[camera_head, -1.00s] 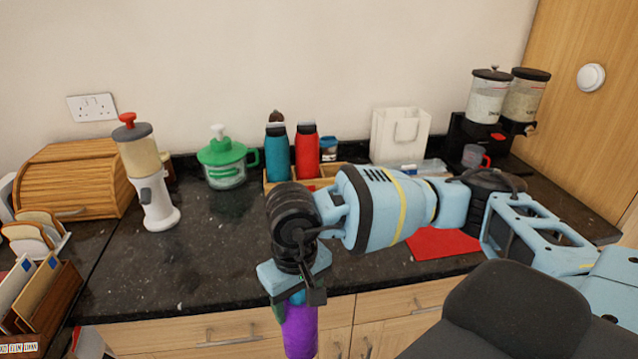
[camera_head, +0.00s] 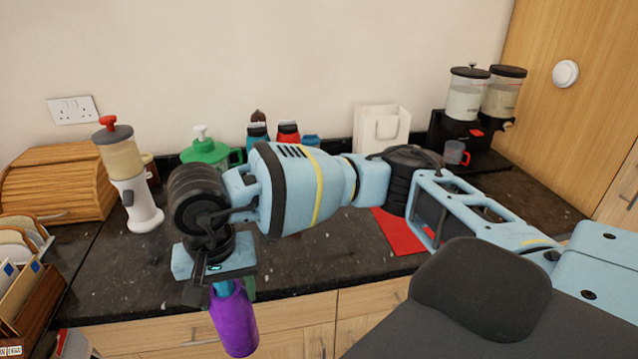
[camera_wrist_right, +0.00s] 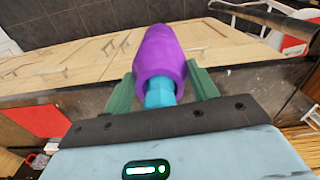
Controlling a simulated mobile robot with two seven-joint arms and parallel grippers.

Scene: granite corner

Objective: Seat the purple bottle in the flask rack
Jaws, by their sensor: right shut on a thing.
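The purple bottle (camera_head: 235,320) hangs from my right gripper (camera_head: 222,284), tilted slightly, in front of the counter's front edge in the head view. In the right wrist view the purple bottle (camera_wrist_right: 162,58) has its teal neck between the green fingers of my right gripper (camera_wrist_right: 162,92), which is shut on it. The flask rack is hidden behind my right arm. The tops of a teal bottle (camera_head: 257,132) and a red bottle (camera_head: 288,131) that stand in it show above the arm. My left gripper is not in view.
A white and grey dispenser (camera_head: 132,180) and a wooden bread box (camera_head: 60,184) stand left on the dark counter (camera_head: 130,270). A green jug (camera_head: 203,151), white bag (camera_head: 381,132) and cereal dispenser (camera_head: 467,100) stand at the back. A red mat (camera_head: 400,235) lies right.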

